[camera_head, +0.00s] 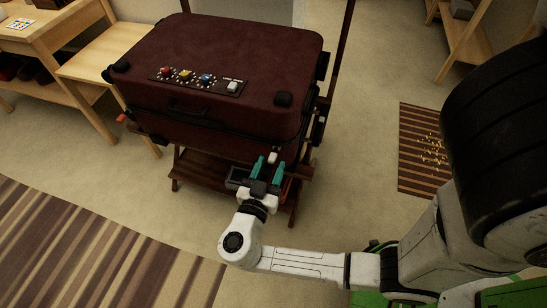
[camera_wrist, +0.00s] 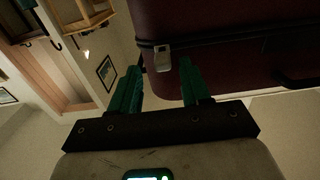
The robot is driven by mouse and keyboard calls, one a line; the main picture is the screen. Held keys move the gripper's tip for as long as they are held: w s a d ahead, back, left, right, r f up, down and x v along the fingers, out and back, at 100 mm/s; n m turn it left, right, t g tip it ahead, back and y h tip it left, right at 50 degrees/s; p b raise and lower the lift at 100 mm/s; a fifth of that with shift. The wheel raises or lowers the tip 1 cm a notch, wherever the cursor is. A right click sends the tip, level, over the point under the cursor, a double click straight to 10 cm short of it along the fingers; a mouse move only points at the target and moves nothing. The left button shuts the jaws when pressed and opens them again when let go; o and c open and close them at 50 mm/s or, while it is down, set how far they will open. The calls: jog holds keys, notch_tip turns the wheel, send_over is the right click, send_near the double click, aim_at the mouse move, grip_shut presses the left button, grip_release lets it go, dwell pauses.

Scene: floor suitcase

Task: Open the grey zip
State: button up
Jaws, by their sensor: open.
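A dark red suitcase (camera_head: 225,65) lies on a dark wooden stand, its lid level and closed as far as I can see. The grey zip (camera_head: 272,157) is a small pale tab low on its front, near the right corner. In the wrist view the zip (camera_wrist: 162,58) is a metallic tab on the dark seam, between the fingertips in the picture and apparently just beyond them. My gripper (camera_head: 269,166) has teal fingers, spread apart with nothing between them. It also shows in the wrist view (camera_wrist: 161,70). I cannot tell whether a finger touches the suitcase.
A panel with coloured knobs (camera_head: 198,79) is on the lid. The wooden stand (camera_head: 186,170) reaches out under my gripper. Wooden benches (camera_head: 84,52) stand at left, striped rugs (camera_head: 60,240) lie on the floor.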

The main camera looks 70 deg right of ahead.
jog(key=a, duration=0.7)
jog(key=shift+s, duration=0.2)
jog(key=shift+d, duration=0.1)
